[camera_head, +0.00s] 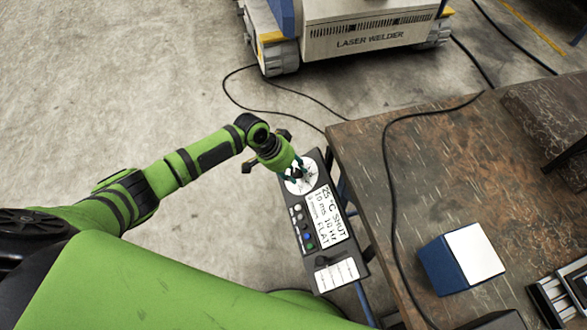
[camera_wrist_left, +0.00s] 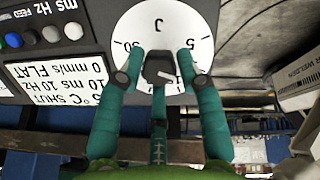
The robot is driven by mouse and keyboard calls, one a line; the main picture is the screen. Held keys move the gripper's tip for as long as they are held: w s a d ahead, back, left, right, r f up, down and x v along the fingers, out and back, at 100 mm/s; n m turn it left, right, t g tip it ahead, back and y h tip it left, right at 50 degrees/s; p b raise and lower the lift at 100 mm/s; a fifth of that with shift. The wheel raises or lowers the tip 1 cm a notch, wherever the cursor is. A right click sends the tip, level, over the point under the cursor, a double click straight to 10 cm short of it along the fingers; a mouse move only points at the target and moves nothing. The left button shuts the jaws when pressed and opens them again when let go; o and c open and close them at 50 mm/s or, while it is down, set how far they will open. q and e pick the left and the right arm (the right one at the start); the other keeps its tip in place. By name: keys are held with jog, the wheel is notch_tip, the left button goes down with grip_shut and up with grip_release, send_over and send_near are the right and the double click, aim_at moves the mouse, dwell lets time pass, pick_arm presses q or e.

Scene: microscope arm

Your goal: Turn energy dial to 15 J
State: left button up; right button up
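The energy dial is a dark knob (camera_wrist_left: 158,67) on a round white scale plate (camera_wrist_left: 150,25) marked J, with the numbers upside down in the left wrist view; a 5 and a 30 show near its edge. In the head view the scale plate (camera_head: 301,181) is at the top of the control panel (camera_head: 317,262), partly hidden by my left gripper (camera_head: 297,170). In the left wrist view the gripper's teal fingers (camera_wrist_left: 160,62) stand apart on both sides of the knob, with gaps visible. The knob's exact pointing is hard to read. My right gripper is not in view.
A laser welder (camera_head: 365,30) stands behind on open floor.

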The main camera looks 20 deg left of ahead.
pick_arm(q)
grip_shut()
jog(key=shift+m, duration=0.3)
jog(key=m, duration=0.3)
jog(key=shift+r+t+y, duration=0.1)
jog(key=shift+t+y, duration=0.2)
jog(key=shift+d+m+t, duration=0.1)
jog(key=shift+m+t, duration=0.3)
jog(key=shift+m, duration=1.9)
jog(key=o, duration=0.7)
grip_release()
jog(key=shift+o, duration=0.6)
jog(key=v, duration=1.2)
jog(key=shift+d, duration=0.2)
